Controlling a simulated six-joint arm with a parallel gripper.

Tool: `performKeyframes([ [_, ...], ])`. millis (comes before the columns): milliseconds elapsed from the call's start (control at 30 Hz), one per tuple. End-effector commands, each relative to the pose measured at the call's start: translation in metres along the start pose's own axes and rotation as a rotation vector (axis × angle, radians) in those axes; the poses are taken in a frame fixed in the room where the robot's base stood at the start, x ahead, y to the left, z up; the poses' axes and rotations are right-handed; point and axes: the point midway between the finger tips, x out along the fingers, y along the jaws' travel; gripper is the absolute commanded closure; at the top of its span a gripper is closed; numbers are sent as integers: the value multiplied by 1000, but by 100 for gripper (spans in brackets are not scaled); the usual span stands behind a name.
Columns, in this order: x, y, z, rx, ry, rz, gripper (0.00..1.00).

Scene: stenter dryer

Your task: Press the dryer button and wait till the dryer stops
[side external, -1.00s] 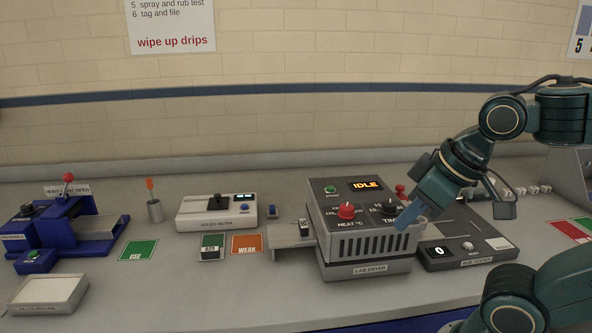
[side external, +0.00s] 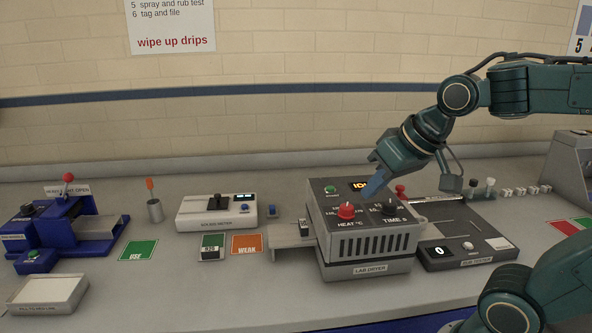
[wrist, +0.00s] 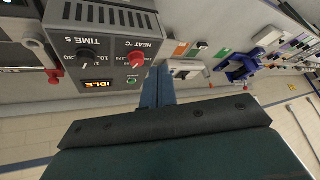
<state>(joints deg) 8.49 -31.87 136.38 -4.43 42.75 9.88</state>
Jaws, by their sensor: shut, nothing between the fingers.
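The lab dryer (side external: 372,245) is a grey box with a dark top panel. Its green button (side external: 330,189) sits at the back left of the panel, and the button also shows in the wrist view (wrist: 131,80). The display reads IDLE in the wrist view (wrist: 97,85) and is partly covered by my gripper in the side view. A red heat knob (side external: 346,211) and a black time knob (side external: 390,208) are on the panel. My gripper (side external: 368,197) is shut and empty, with its blue fingers above the panel, right of the button. The wrist view shows the fingers (wrist: 158,88) beside the button.
A tray with a small sample (side external: 305,230) sticks out on the dryer's left. The rub tester (side external: 465,250) stands close on its right. A red lever (side external: 400,191) rises at the back right.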

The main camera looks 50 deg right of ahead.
Motion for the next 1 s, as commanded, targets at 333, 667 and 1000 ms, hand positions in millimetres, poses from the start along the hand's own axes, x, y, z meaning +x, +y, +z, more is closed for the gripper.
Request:
performKeyframes([
  [333, 30, 25, -78, 270, 90, -2, 100],
  [667, 62, 69, -141, 523, 183, -21, 100],
  [1000, 80, 99, -171, 659, 236, -41, 100],
])
